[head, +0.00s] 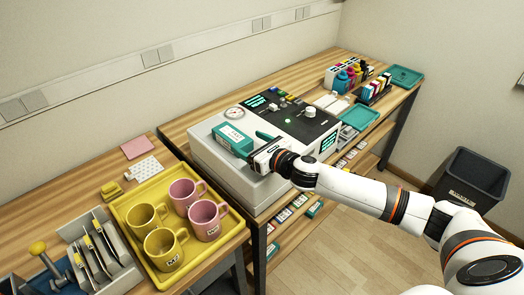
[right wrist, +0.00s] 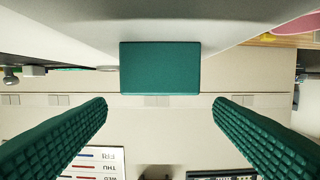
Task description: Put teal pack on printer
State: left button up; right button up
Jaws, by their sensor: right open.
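The teal pack (head: 231,141), a box with a white label, appears to rest on the left part of the white printer's top (head: 208,150). My right gripper (head: 258,140) is open just to the right of the pack, with its teal fingers pointing toward it. In the right wrist view the pack (right wrist: 160,68) shows centred ahead, beyond the two spread fingertips (right wrist: 161,103), with nothing between them. Whether the fingers touch the pack is hard to tell in the head view. My left gripper is out of view.
A gauge (head: 234,113) and a dark control panel (head: 292,118) sit on the printer. A yellow tray (head: 155,262) with pink and yellow mugs stands on the left table. Ink bottles and teal trays (head: 404,76) lie at the far right. A dark bin (head: 472,180) stands on the floor.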

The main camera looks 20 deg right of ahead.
jog(key=v, duration=0.5)
jog(key=shift+b, duration=0.35)
jog(key=shift+f, duration=0.1)
